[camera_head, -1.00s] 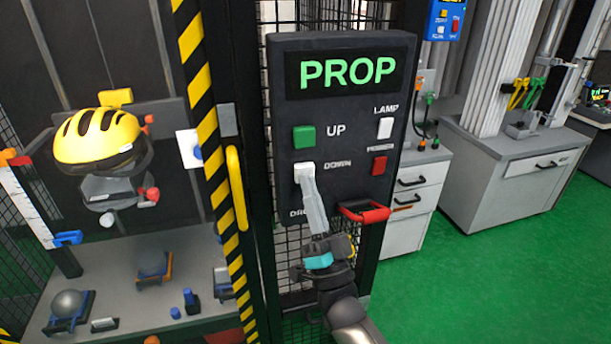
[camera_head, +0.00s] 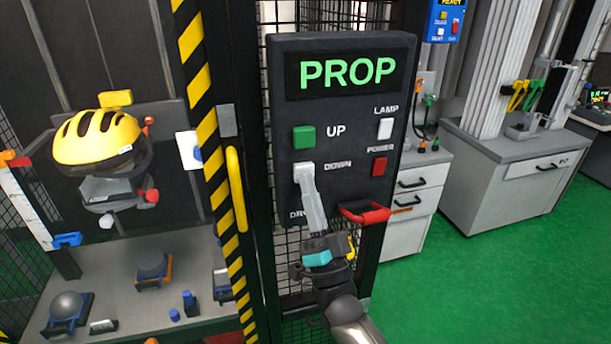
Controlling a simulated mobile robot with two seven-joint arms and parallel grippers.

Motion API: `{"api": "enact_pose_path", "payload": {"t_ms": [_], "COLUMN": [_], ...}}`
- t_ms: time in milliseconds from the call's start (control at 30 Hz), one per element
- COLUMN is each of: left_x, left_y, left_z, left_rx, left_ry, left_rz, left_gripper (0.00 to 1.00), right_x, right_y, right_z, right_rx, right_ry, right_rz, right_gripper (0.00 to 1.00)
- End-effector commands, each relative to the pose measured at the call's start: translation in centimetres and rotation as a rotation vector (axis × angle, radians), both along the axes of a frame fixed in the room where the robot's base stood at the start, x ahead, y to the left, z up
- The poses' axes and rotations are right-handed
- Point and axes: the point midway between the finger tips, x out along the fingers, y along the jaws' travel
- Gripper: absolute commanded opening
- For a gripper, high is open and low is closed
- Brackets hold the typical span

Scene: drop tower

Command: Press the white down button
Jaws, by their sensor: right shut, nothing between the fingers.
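The dark control panel (camera_head: 345,110) carries a display that reads PROP in green. The white down button (camera_head: 299,177) is on its left side, below the green up button (camera_head: 304,137) and left of the DOWN label. My right gripper (camera_head: 304,170) is shut, and its fingertips overlap the down button, hiding most of it. I cannot tell whether the tips touch it or whether it is pushed in. My left gripper is not in view.
A red-handled lever (camera_head: 365,213) sticks out of the panel's lower right, close to my gripper. A white lamp button (camera_head: 385,129) and red power button (camera_head: 379,166) are on the right. A yellow handle (camera_head: 236,188) and striped post stand left.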

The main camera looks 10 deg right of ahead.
Motion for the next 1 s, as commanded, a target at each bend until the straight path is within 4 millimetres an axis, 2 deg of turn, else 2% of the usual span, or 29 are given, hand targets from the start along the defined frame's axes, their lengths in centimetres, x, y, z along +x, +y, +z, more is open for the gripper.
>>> {"api": "enact_pose_path", "payload": {"t_ms": [567,1000], "left_x": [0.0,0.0], "left_y": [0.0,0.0], "left_z": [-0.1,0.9], "left_rx": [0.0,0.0], "left_ry": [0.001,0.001], "left_rz": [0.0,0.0], "left_gripper": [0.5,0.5], "right_x": [0.3,-1.6], "right_y": [0.0,-0.1], "right_z": [0.0,0.0], "right_rx": [0.0,0.0], "right_ry": [0.0,0.0], "right_rz": [0.0,0.0], "right_gripper": [0.0,0.0]}}
